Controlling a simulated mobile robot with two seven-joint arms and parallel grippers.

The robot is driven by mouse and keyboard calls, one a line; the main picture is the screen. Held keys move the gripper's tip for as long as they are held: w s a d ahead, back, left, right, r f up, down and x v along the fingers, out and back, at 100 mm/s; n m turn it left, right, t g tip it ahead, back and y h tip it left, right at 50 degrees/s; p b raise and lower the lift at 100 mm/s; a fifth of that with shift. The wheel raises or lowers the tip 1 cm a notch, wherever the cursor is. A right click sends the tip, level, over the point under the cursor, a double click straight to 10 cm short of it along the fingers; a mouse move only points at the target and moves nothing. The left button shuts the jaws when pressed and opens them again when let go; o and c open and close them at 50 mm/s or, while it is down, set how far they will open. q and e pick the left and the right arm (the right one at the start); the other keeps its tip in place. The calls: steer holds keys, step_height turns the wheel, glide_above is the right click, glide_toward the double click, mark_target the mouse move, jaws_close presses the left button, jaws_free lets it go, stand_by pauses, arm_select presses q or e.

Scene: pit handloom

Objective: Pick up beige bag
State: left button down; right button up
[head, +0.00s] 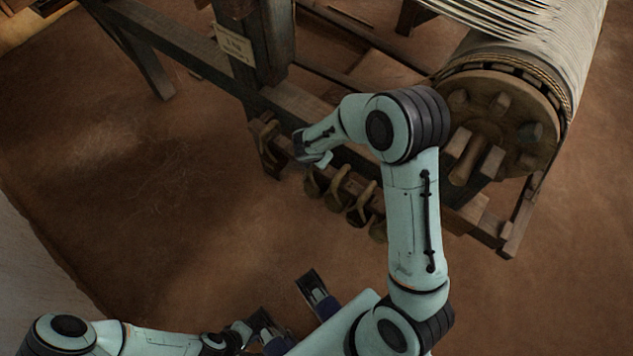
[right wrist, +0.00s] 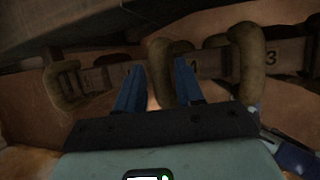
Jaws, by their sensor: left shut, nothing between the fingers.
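I cannot make out a clear beige bag in either view. Several tan, loop-shaped things hang along a rail of the loom; one (head: 360,210) shows in the head view. In the right wrist view, a brown loop (right wrist: 160,68) shows beyond and between the blue fingertips of my right gripper (right wrist: 159,77). That gripper is open; I cannot tell whether it touches the loop. In the head view it is small, at the rail's left end (head: 312,152).
The rail (right wrist: 285,55) carries number marks, with more loops at left (right wrist: 62,88) and right (right wrist: 247,60). The wooden loom post (head: 262,45) bears a paper label. A large roller (head: 505,120) with pale threads stands at right. The brown floor (head: 130,200) at left is clear.

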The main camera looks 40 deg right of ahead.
steer(key=shift+x, duration=0.9)
jaws_close()
steer(key=shift+w+r, duration=0.1)
stand_by(0.6)
